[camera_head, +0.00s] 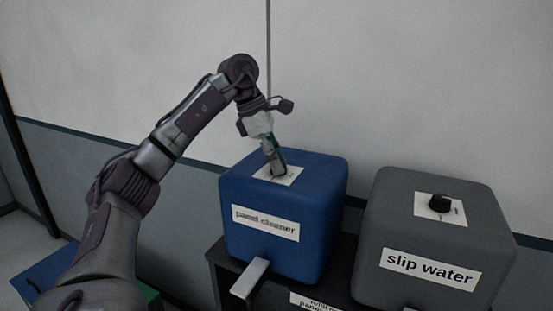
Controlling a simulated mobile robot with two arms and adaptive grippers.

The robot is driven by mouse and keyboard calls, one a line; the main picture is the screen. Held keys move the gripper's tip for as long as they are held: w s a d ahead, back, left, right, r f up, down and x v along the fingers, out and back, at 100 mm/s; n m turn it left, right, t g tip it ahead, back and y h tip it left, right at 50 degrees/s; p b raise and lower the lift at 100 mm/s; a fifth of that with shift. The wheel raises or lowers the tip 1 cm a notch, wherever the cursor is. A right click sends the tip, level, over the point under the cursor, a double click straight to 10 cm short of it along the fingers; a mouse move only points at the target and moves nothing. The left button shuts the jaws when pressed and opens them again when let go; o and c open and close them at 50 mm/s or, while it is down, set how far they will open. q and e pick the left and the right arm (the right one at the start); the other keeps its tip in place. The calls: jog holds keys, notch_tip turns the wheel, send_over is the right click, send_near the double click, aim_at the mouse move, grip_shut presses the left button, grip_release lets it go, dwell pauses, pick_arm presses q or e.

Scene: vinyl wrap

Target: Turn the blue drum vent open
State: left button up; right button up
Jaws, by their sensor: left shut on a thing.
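The blue drum (323,196) stands upright on a dark stand, with a "panel cleaner" label on its front. A white plate (291,179) lies on its top. My left gripper (277,170) points down at the middle of this plate, shut on the vent there. The vent itself is hidden by the fingers, so its turn angle cannot be told. My right gripper is not in view.
A grey "slip water" drum (480,230) with a black knob (439,203) on its top stands to the right. A pale bar (250,278) sticks out from the front of the blue drum. The dark stand (222,262) is below. A wall is close behind.

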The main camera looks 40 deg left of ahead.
pick_arm(q)
jog(key=o, duration=1.1)
jog(key=shift+o, duration=0.2)
jog(key=v, duration=1.2)
